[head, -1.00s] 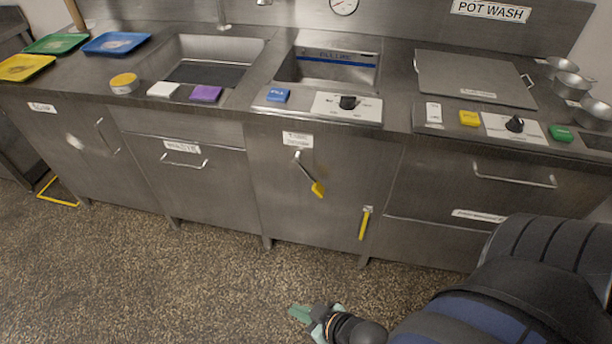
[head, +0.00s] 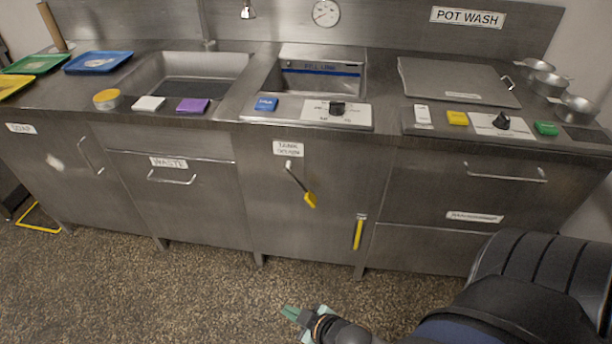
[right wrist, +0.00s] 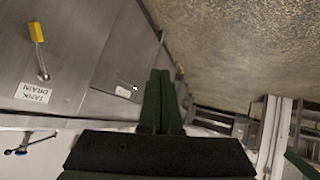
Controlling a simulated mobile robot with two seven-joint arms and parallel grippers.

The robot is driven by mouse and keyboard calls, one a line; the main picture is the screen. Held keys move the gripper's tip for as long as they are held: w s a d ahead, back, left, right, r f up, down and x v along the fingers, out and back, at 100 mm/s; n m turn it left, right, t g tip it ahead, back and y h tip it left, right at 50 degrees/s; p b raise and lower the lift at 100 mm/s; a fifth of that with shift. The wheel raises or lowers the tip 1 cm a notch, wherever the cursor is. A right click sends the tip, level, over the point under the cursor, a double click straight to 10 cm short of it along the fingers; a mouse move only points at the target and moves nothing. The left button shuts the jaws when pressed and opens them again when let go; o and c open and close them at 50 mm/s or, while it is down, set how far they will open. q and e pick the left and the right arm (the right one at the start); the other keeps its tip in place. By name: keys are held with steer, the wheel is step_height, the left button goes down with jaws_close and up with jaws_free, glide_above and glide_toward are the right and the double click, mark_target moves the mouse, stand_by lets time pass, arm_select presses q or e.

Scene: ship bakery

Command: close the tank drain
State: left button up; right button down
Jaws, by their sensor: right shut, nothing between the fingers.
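The tank drain lever (head: 301,184) has a yellow grip and hangs tilted down to the right on the cabinet front, under the TANK DRAIN label (head: 288,148). A second, yellow upright handle (head: 358,233) sits lower to its right. In the right wrist view the lever (right wrist: 39,48) and its label (right wrist: 33,92) show at the left, upside down. My right gripper (head: 290,313) is low over the floor in front of the cabinets, apart from the lever. Its green fingers (right wrist: 158,98) are together and empty. My left gripper is out of view.
The tank basin (head: 322,80) with a knob panel (head: 337,112) is above the lever. A sink (head: 192,80) is to the left, a lidded unit (head: 458,82) to the right. Waste and right-hand drawers have protruding handles. The speckled floor (head: 150,290) in front is clear.

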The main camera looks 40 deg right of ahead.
arm_select(q)
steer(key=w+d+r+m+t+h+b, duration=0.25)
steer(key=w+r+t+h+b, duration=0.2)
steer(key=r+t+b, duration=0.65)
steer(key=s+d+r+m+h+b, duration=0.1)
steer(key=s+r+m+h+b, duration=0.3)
steer(key=b, duration=0.8)
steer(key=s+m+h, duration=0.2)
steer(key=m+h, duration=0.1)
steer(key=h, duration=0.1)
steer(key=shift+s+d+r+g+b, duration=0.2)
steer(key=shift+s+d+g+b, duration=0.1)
steer(key=shift+b, duration=0.1)
arm_select(e)
steer(key=w+d+f+n+t+h, duration=0.1)
steer(key=w+d+f+n+h, duration=0.2)
steer(key=w+d, duration=0.3)
steer(key=w+d+f+n+t+h, duration=0.1)
steer(key=w+d+f+n+h, duration=0.2)
steer(key=w+d+n, duration=0.3)
steer(key=w+d+f+n+t+h, duration=0.1)
steer(key=w+d+f+n+h, duration=0.2)
steer(key=w+d, duration=0.5)
steer(key=shift+w+d+f+n+h, duration=0.15)
steer(key=shift+w+n+h, duration=0.25)
steer(key=shift+w+n, duration=0.5)
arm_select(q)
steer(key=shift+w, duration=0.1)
arm_select(e)
steer(key=shift+w, duration=0.1)
